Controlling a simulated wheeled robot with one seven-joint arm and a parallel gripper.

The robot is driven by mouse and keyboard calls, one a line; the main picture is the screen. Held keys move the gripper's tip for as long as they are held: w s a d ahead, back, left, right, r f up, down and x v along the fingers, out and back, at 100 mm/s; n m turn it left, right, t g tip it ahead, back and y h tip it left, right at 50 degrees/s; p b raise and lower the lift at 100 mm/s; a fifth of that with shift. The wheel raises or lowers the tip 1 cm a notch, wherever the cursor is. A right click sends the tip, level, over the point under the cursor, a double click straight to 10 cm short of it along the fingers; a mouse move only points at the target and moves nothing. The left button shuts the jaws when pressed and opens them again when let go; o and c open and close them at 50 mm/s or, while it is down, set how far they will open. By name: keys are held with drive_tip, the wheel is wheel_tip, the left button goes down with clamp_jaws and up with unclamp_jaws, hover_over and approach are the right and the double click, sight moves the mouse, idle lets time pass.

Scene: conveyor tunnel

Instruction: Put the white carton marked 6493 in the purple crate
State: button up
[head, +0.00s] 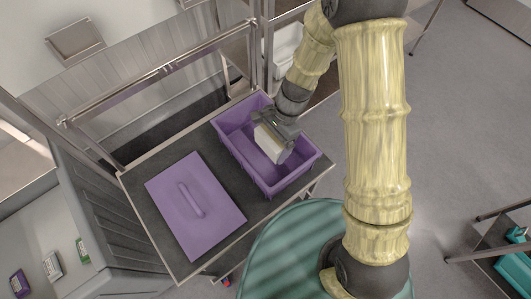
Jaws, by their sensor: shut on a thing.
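A white carton (269,143) is held by my gripper (279,132) over the purple crate (310,163). My gripper is shut on it. The carton is tilted and appears at or inside the crate's opening; I cannot tell whether it touches the crate floor. Its marking cannot be read from here. The crate stands open on a dark-topped cart (158,160), and its inner floor shows to the left of the carton.
A purple lid (180,222) with a handle lies flat on the cart, left of the crate. A metal rail (160,72) runs behind the cart. Several small cartons lie at the lower left, including a purple one (19,283).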

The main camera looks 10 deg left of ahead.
drive_tip(key=p, duration=0.1)
hover_over(267, 165)
drive_tip(key=w, duration=0.1)
drive_tip(key=shift+d+f, duration=0.25)
drive_tip(key=shift+f, duration=1.2)
drive_tip(key=shift+d+f, duration=0.2)
drive_tip(key=shift+f, duration=1.2)
drive_tip(key=shift+f, duration=0.1)
drive_tip(key=shift+f+p, duration=0.55)
drive_tip(key=shift+f, duration=1.45)
drive_tip(key=shift+f, duration=0.1)
drive_tip(key=o, duration=1.1)
drive_tip(key=b+v, duration=0.2)
drive_tip(key=v, duration=1)
